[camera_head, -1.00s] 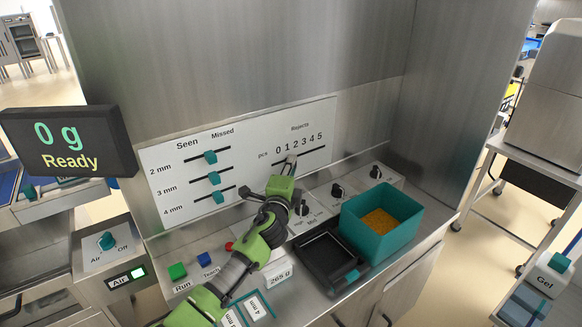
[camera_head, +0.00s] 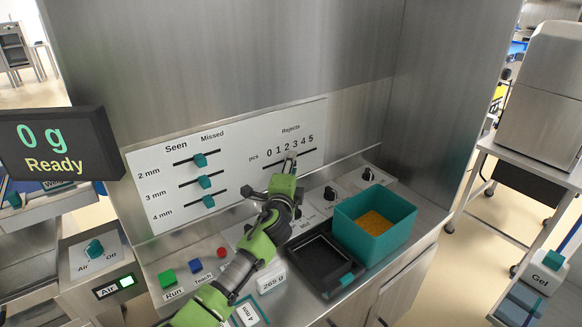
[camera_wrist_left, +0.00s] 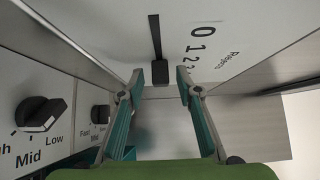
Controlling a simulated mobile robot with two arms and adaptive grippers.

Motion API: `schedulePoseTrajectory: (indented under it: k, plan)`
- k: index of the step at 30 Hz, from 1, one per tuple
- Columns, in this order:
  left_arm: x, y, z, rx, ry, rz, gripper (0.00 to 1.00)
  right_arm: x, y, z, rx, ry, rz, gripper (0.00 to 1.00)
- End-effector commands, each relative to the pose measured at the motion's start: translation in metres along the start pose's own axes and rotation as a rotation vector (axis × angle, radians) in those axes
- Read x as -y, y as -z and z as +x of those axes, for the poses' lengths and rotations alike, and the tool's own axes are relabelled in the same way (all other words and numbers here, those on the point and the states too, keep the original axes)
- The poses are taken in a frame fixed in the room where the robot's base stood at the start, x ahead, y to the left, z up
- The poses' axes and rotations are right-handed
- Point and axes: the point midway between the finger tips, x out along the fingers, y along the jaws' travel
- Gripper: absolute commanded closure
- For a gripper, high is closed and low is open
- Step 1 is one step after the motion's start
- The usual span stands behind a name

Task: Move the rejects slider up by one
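The rejects slider is on the white panel (camera_head: 232,165), under the digits 0 to 5 (camera_head: 290,146). Its dark knob (camera_wrist_left: 160,72) shows in the left wrist view on a dark slot (camera_wrist_left: 155,35), near the digits 2 and 3; the exact setting is unclear. My left gripper (camera_head: 290,157) is at the slider in the head view and hides the knob there. In the left wrist view its two fingers (camera_wrist_left: 160,77) stand apart, one on each side of the knob, with visible gaps. My right gripper is not in view.
Three teal sliders (camera_head: 204,182) sit left on the panel. Below are dark knobs (camera_head: 330,193), a teal bin (camera_head: 374,222) with orange contents, a black tray (camera_head: 322,262), and the green Run button (camera_head: 168,277). A display (camera_head: 55,150) reads 0 g, Ready.

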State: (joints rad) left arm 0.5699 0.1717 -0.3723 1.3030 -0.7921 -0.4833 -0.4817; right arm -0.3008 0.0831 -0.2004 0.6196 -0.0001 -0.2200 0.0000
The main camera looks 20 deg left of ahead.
Motion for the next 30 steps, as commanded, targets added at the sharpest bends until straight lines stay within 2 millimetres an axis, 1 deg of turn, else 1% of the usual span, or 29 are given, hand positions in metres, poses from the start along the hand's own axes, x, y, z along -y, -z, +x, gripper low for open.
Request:
schedulePoseTrajectory:
  k: [5, 8, 11, 18, 24, 27, 30]
  plan:
    - [0.0, 0.0, -0.002, 0.0, 0.001, 0.0, 0.68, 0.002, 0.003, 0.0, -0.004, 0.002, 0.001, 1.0]
    - [-0.001, -0.001, -0.01, 0.001, 0.001, 0.0, 0.68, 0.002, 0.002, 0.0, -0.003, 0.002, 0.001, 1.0]
    - [-0.001, -0.001, -0.023, 0.0, 0.0, 0.001, 0.68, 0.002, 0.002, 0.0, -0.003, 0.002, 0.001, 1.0]
    - [-0.002, 0.0, -0.069, -0.002, -0.002, 0.0, 0.68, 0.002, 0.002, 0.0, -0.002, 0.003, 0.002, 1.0]
    - [-0.001, 0.001, -0.102, -0.002, -0.001, -0.001, 0.68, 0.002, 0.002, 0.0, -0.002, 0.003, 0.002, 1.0]
    - [-0.001, 0.001, -0.112, -0.001, -0.002, 0.0, 0.68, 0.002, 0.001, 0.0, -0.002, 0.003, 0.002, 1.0]
    - [0.0, 0.001, -0.118, -0.001, 0.0, 0.001, 0.68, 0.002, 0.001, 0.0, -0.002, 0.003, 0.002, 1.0]
